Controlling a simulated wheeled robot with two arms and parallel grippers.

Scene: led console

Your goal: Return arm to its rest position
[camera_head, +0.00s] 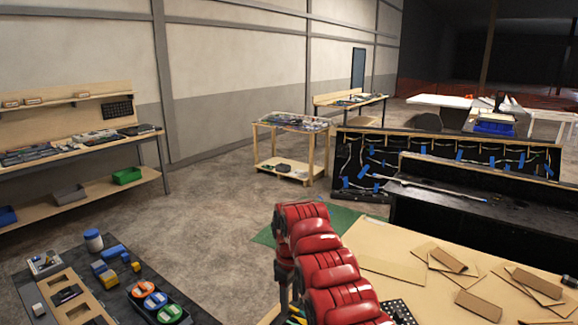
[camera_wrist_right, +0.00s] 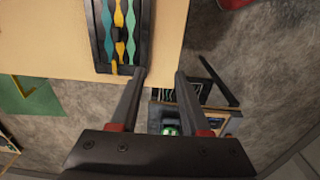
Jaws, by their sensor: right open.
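My right arm (camera_head: 322,262), with red segments, rises from the bottom of the head view over the corner of the tan table. My right gripper (camera_wrist_right: 160,75) shows in the right wrist view. Its two dark fingers are apart, and nothing is held between them. In the head view its fingers cannot be made out behind the red arm. A console with orange, blue and green round buttons (camera_head: 158,300) is at the lower left of the head view, apart from the arm. My left gripper is not in view.
The tan table (camera_head: 385,240) bears several cardboard pieces (camera_head: 480,303). A dark tray with wavy coloured strips (camera_wrist_right: 122,30) lies near the fingers in the wrist view. A green mat (camera_wrist_right: 30,97) is on the floor. Open floor (camera_head: 200,225) lies left of the arm.

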